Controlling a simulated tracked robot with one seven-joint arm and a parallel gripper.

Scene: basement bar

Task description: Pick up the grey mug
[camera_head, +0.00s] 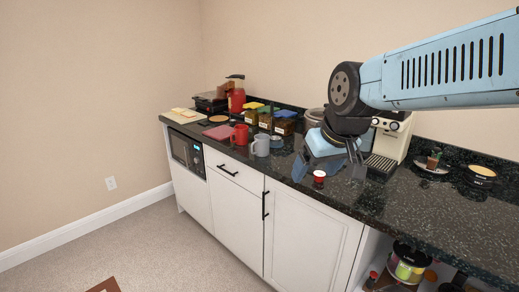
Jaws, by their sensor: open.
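The grey mug (261,145) stands upright on the dark speckled counter, near its front edge. A red mug (240,134) stands just left of it and slightly behind. My gripper (354,160) is above the counter to the right of the grey mug, apart from it. The gripper points down, with its dark fingers open and nothing seen between them. The fingers are small and partly merge with the dark counter behind them.
A pink board (218,132) lies left of the red mug.

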